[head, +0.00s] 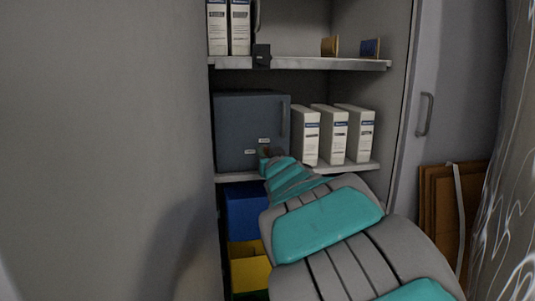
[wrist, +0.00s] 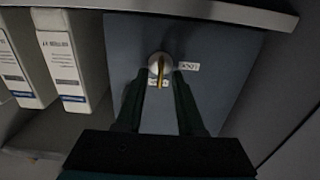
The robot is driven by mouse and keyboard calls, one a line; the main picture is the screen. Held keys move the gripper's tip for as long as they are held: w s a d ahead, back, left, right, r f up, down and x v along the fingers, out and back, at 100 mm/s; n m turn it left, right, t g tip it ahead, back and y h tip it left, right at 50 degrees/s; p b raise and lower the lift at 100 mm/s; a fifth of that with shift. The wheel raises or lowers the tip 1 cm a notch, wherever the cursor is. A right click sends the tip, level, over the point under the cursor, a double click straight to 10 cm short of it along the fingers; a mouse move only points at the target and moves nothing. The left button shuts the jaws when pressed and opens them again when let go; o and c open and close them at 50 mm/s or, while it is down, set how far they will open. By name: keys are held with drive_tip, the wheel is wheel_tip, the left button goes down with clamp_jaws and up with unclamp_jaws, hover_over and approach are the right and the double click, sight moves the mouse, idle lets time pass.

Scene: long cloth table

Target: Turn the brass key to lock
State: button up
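A dark grey-blue cabinet box (head: 240,120) with a vertical handle stands on the middle shelf. In the wrist view its door (wrist: 215,45) carries a round lock (wrist: 155,60) with the thin brass key (wrist: 161,72) in it. The key shows edge-on as an upright yellow strip. One small white label (wrist: 189,66) is right of the lock; another (wrist: 157,83) lies behind the key's lower end. My gripper (wrist: 159,76) has one finger on each side of the key, with gaps visible. In the head view my gripper (head: 266,160) hides the key.
White binders (head: 305,137) stand right of the box on the same shelf (head: 350,170). Blue (head: 244,210) and yellow (head: 250,272) bins sit below. The upper shelf (head: 300,63) passes above the box. A wall (head: 105,150) bounds the left.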

drive_tip(key=shift+c, duration=0.3)
clamp_jaws()
drive_tip(key=shift+n, duration=0.4)
drive_tip(key=n, duration=0.3)
drive_tip(key=shift+a+n, duration=0.1)
drive_tip(key=shift+n, duration=0.3)
drive_tip(key=shift+s+a+f+n+b, duration=0.1)
drive_tip(key=shift+f+n, duration=0.05)
drive_tip(key=shift+n, duration=2.1)
drive_tip(key=shift+w+a+f+n+b, duration=0.1)
drive_tip(key=shift+f+n, duration=0.05)
drive_tip(key=shift+n, duration=2.05)
drive_tip(key=shift+s+a+f+n+b, duration=0.1)
drive_tip(key=shift+f+n, duration=0.05)
drive_tip(key=shift+n, duration=2.1)
